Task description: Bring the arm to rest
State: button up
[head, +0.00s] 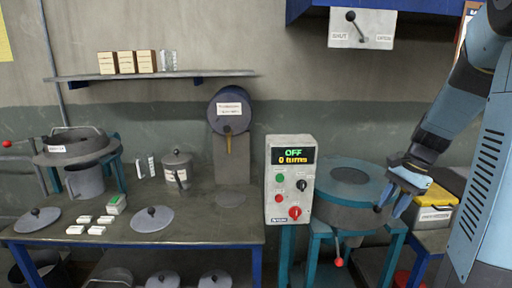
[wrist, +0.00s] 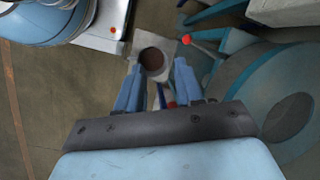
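My arm reaches in from the right edge of the head view, bent at the wrist. My gripper (head: 392,208) points down, beside the right rim of the round teal machine (head: 348,172) and left of a yellow-topped box (head: 434,194). In the wrist view my gripper (wrist: 158,72) shows two blue fingers standing apart, with nothing held between them. Beyond the fingertips is a pale square piece with a dark brown round opening (wrist: 152,60). I cannot tell whether the fingers touch the machine.
A control box (head: 290,180) reads "OFF" and "0 turns". A red-knobbed lever (head: 338,262) hangs below the teal machine. Left is a workbench (head: 200,228) with lids, a pot and small white blocks. A shelf (head: 150,75) and switch panel (head: 362,28) are above.

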jog(key=s+a+r+n+t+h, duration=0.3)
jog(key=s+a+r+n+t, duration=0.2)
jog(key=s+a+r+n, duration=0.6)
jog(key=s+a+n, duration=0.1)
jog(key=s, duration=0.2)
jog(key=shift+s+a+r+t+h, duration=0.25)
jog(key=shift+s+a+t+h, duration=0.1)
jog(key=shift+a+t+h, duration=0.05)
jog(key=shift+a+n, duration=0.25)
jog(key=shift+n, duration=0.05)
